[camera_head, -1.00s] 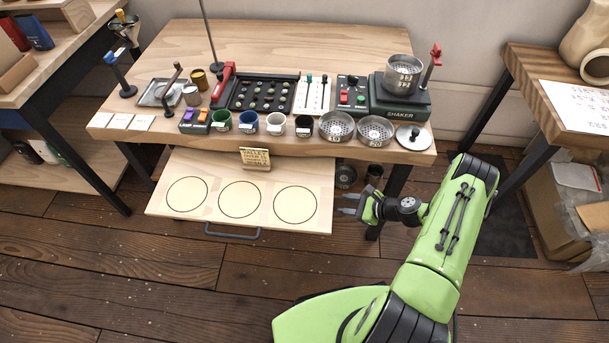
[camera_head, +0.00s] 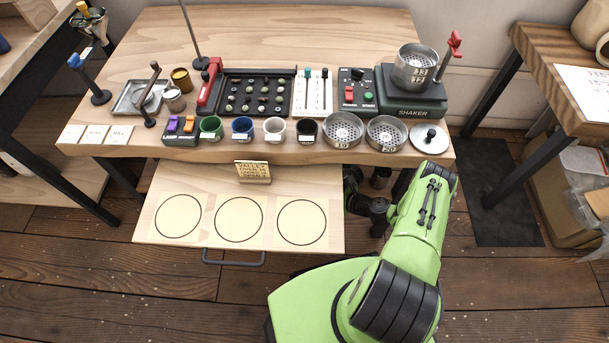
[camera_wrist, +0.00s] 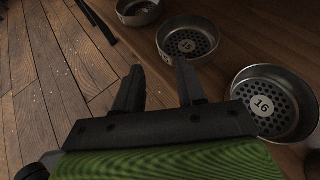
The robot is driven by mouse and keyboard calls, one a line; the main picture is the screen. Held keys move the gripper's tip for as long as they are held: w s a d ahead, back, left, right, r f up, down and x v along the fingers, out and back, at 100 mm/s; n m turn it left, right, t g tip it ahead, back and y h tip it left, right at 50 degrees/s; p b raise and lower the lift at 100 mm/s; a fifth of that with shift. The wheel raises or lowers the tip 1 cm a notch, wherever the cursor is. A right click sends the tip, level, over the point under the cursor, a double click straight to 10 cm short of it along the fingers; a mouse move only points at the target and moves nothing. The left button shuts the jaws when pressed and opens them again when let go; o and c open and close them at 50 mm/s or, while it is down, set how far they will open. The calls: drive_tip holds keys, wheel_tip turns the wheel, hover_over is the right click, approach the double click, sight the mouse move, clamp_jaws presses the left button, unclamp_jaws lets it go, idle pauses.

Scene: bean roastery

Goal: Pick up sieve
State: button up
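In the wrist view, a metal sieve marked 16 (camera_wrist: 277,105) sits on a wooden surface right of my gripper (camera_wrist: 160,78). A second labelled sieve (camera_wrist: 188,42) lies just beyond the fingertips, and a third metal vessel (camera_wrist: 138,10) is farther off, cut by the top edge. The fingers are apart with nothing between them. In the head view, two perforated sieves (camera_head: 343,130) (camera_head: 387,133) stand at the table's front, and a stacked sieve (camera_head: 413,68) sits on the shaker. There, my gripper is mostly hidden by the table edge and my arm.
The table (camera_head: 300,30) holds cups, a bean tray (camera_head: 258,92) and the shaker base (camera_head: 412,100). A pull-out board (camera_head: 150,225) with three circles extends left of my arm. Open floor lies in front.

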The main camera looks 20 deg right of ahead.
drive_tip(key=b+x, duration=0.1)
drive_tip(key=x, duration=0.4)
drive_tip(key=shift+w+a+f, duration=0.25)
drive_tip(key=shift+f, duration=0.05)
drive_tip(key=b+x, duration=0.2)
drive_tip(key=x, duration=0.3)
drive_tip(key=shift+w+a+b, duration=0.15)
drive_tip(key=shift+a+b, duration=0.1)
drive_tip(key=shift+b, duration=0.15)
drive_tip(key=shift+r, duration=0.1)
clamp_jaws()
